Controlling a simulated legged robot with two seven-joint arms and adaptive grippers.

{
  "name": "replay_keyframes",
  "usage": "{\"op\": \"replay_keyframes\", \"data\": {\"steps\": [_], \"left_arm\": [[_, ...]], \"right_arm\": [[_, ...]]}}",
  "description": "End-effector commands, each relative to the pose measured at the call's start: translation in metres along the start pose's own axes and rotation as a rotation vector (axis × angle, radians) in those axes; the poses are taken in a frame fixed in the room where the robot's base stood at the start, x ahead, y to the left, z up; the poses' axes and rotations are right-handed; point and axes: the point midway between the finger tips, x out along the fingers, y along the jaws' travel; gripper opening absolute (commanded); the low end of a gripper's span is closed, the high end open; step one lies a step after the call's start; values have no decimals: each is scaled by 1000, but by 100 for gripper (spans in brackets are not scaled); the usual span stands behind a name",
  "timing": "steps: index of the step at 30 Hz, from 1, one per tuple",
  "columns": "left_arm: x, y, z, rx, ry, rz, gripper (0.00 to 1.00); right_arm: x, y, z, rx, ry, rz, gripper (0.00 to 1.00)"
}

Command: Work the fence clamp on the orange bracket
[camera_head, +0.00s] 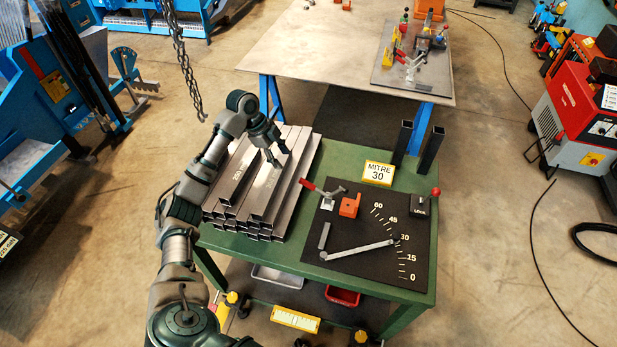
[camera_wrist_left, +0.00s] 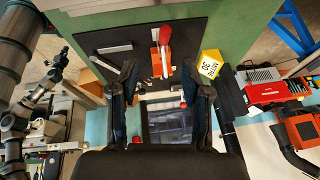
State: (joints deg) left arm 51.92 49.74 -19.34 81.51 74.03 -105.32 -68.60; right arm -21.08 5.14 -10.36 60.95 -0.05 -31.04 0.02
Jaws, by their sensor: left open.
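The orange bracket (camera_head: 350,206) stands on the black mitre board on the green bench. Beside it, to its left, is the fence clamp (camera_head: 327,198), with a silver body and a red handle sticking out to the upper left. In the left wrist view the red handle (camera_wrist_left: 165,36) shows beyond the fingers, close to the orange bracket (camera_wrist_left: 155,62). My left gripper (camera_head: 275,152) is open above the stacked steel tubes, left of the clamp and apart from it. Its spread, empty fingers (camera_wrist_left: 160,88) also show in the left wrist view. My right gripper is not in view.
The steel tubes (camera_head: 250,200) are stacked left of the board (camera_head: 355,275). A grey mitre bar (camera_head: 358,250) points near 30 on the scale. A yellow MITRE 30 sign (camera_head: 378,174), upright black tubes (camera_head: 431,150) and a red-knobbed LOCK block (camera_head: 420,207) stand nearby.

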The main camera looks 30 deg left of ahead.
Motion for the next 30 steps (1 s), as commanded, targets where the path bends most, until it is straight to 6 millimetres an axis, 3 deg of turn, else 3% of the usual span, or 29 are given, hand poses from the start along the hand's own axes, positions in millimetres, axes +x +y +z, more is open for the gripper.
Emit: {"op": "replay_keyframes", "data": {"steps": [3,7,21,30], "left_arm": [[-20,-4,5,24,27,-13,48],[-13,-4,3,30,32,-13,48],[94,-6,0,27,31,-10,48],[142,-8,-1,26,31,-13,48]], "right_arm": [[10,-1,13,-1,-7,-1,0],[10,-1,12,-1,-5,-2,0],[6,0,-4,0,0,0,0],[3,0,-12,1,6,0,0]]}}
